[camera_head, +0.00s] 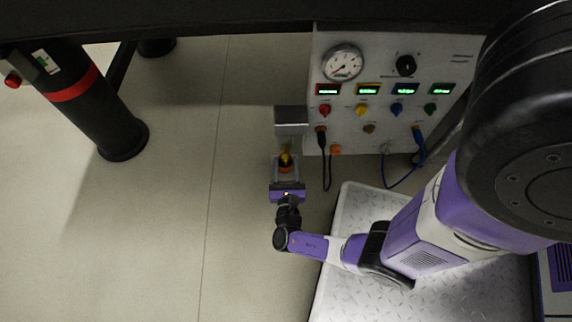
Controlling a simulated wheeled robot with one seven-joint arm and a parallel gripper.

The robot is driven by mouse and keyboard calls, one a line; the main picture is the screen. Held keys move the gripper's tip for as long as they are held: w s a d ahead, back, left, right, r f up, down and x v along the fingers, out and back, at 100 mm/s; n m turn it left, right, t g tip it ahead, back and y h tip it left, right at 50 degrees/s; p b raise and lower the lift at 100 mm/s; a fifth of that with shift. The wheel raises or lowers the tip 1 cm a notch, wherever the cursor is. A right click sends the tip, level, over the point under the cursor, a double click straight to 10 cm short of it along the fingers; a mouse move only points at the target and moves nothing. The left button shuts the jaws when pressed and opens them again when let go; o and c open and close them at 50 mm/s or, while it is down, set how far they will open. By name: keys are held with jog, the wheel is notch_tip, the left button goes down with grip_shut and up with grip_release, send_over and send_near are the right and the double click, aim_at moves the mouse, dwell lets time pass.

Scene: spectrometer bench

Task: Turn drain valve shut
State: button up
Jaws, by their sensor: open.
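A small yellow-orange part (286,158), which looks like the drain valve handle, shows at the left side of the instrument panel, just below a grey box (291,116). My gripper (286,167) is right at this part, with its fingers on either side of it. The gripper is open. Whether the fingers touch the handle is too small to tell. The valve body is mostly hidden, and the handle's angle cannot be read clearly.
The white panel (350,134) carries a round gauge (342,63), small displays, coloured knobs and cables (327,165). A dark table edge (200,14) runs overhead. A black leg (115,135) with a red band stands at left. The floor (190,220) between is clear.

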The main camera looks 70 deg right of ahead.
grip_shut()
jog(key=shift+r+n+p, duration=0.15)
jog(key=shift+n+p, duration=0.3)
jog(key=shift+n, duration=0.45)
jog(key=n, duration=0.3)
jog(key=shift+p, duration=0.35)
grip_release()
jog(key=shift+a, duration=0.1)
jog(key=p+v, duration=0.1)
jog(key=v, duration=0.6)
jog(key=shift+a, duration=0.35)
